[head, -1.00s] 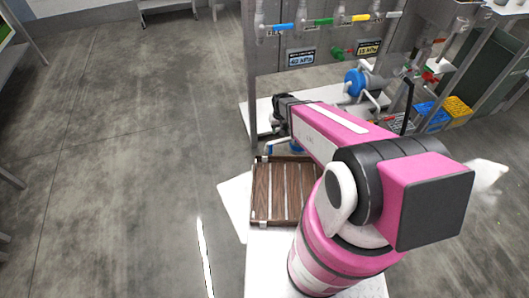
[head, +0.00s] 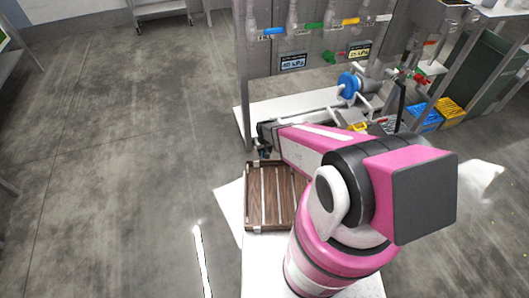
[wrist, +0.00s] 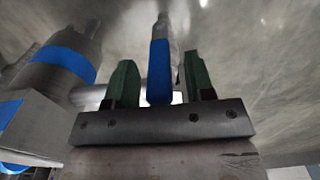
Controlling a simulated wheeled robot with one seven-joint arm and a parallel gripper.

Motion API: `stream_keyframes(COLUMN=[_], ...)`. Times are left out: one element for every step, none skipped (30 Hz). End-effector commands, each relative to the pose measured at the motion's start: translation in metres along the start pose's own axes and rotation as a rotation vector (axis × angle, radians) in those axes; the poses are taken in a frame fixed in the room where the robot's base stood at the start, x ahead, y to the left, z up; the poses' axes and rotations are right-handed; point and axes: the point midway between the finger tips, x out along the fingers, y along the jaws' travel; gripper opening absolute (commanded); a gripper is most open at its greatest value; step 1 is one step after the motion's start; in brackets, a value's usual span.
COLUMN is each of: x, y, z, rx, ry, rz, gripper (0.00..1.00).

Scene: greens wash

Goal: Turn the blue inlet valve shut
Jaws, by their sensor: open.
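The blue inlet valve's lever handle (wrist: 159,72) stands upright in the wrist view, with a grey metal stem above it. My gripper (wrist: 159,62) is open, with one green finger on each side of the handle. A gap shows on both sides, so the fingers are apart from it. A grey pipe body with a blue band (wrist: 68,62) is to the left. In the head view my arm's end reaches the left edge of the white bench, just behind the wooden tray; the fingers and this handle are mostly hidden there.
A slatted wooden tray (head: 268,198) lies in front of my wrist. A blue round pump part (head: 348,86) stands right. The floor at left is clear.

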Motion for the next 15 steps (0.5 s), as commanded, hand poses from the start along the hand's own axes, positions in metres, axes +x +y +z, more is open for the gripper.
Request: stream_keyframes(x=[0.0036,0.0048,0.0058,0.0063,0.0066,0.0067,0.0067,0.0066,0.0065,0.0064,0.0064,0.0063,0.0063,0.0063,0.0063], y=[0.0001,0.0000,0.0000,0.0000,0.0000,0.0000,0.0000,0.0000,0.0000,0.0000,0.0000,0.0000,0.0000,0.0000,0.0000], z=[-0.0003,-0.0002,0.0000,0.0002,0.0002,0.0004,0.0004,0.0004,0.0005,0.0005,0.0004,0.0004,0.0004,0.0004,0.0004], rx=[0.000,0.000,0.000,0.000,0.000,0.000,0.000,0.000,0.000,0.000,0.000,0.000,0.000,0.000,0.000], ry=[0.000,0.000,0.000,0.000,0.000,0.000,0.000,0.000,0.000,0.000,0.000,0.000,0.000,0.000,0.000], rz=[0.000,0.000,0.000,0.000,0.000,0.000,0.000,0.000,0.000,0.000,0.000,0.000,0.000,0.000,0.000], gripper=[0.49,0.49,0.49,0.49,0.49,0.49,0.49,0.49,0.49,0.49,0.49,0.42,0.33,0.23,0.10])
